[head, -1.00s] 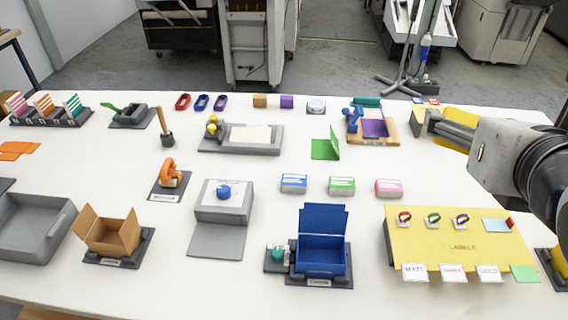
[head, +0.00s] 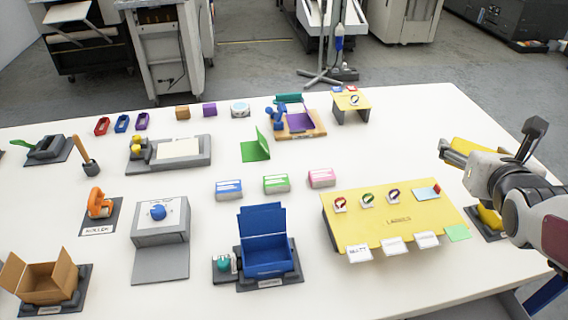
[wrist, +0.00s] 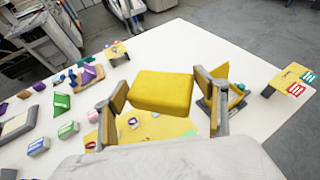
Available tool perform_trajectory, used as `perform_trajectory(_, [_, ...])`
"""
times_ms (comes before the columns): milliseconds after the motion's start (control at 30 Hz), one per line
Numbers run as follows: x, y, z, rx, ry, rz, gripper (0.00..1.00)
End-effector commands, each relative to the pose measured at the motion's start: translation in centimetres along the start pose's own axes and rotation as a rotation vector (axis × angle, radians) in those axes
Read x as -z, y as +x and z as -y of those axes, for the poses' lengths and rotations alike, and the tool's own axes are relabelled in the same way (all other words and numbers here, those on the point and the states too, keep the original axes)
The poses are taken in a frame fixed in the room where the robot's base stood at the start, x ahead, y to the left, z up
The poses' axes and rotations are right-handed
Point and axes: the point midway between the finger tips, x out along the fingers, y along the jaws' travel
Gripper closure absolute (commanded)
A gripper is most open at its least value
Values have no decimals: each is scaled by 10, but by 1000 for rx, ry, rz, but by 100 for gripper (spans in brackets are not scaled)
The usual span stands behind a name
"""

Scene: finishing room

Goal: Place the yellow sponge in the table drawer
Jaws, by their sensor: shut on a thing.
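The yellow sponge (wrist: 162,92) is a rounded yellow block held between my two gripper fingers in the wrist view. In the head view my gripper (head: 455,152) is shut on it at the right, raised above the table, and part of the sponge (head: 472,146) shows above the fingers. No table drawer can be made out for certain in either view.
The yellow label board (head: 370,232) lies left of and below my gripper. A dark stand with a yellow item (head: 488,217) is beside it. A blue open box (head: 268,255), a grey box with a blue knob (head: 160,238) and a brown carton (head: 45,285) stand farther left.

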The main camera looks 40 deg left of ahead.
Motion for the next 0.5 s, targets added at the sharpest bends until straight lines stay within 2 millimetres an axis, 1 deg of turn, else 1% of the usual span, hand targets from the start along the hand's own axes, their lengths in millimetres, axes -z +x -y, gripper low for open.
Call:
perform_trajectory(33, [9, 6, 15, 20, 9, -6, 42])
perform_trajectory(100, [19, 12, 32, 42, 18, -7, 42])
perform_trajectory(400, [62, 35, 105, 126, 59, -8, 42])
perform_trajectory(500, [75, 43, 124, 143, 71, -6, 42])
